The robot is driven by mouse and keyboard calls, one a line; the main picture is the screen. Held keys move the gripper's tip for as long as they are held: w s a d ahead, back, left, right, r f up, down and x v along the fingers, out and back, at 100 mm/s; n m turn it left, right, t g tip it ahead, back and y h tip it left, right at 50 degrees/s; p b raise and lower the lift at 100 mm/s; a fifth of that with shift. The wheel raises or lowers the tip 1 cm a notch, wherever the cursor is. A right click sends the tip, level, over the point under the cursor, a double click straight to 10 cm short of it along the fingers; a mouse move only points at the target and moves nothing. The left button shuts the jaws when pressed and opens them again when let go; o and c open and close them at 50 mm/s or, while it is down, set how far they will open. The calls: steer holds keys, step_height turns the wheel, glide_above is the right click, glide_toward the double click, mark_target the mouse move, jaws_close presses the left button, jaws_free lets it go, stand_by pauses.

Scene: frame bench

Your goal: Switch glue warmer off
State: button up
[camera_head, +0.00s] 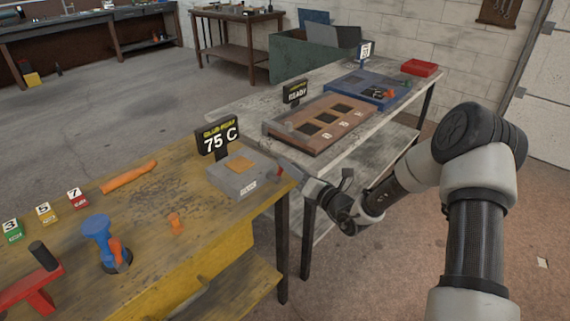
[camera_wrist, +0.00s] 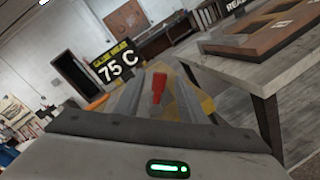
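The glue warmer (camera_head: 232,180) is a grey box with an orange top patch at the right end of the yellow bench. Its black sign (camera_head: 218,140) reads 75 C, and the sign also shows in the wrist view (camera_wrist: 117,64). A small red lever (camera_head: 277,172) sticks out at the warmer's right side. My gripper (camera_head: 291,171) reaches in from the right, with its tips close to that lever. In the wrist view the red lever (camera_wrist: 158,87) appears between the two open fingers. I cannot tell whether a finger touches it.
The yellow bench (camera_head: 190,235) holds an orange cylinder (camera_head: 128,176), a blue stand (camera_head: 98,240), a red tool (camera_head: 35,285) and numbered blocks. A grey table (camera_head: 255,108) stands behind, bearing a brown board (camera_head: 300,140) and a blue tray (camera_head: 350,82). A gap separates the bench and table.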

steer(key=shift+x, duration=1.7)
jaws_close()
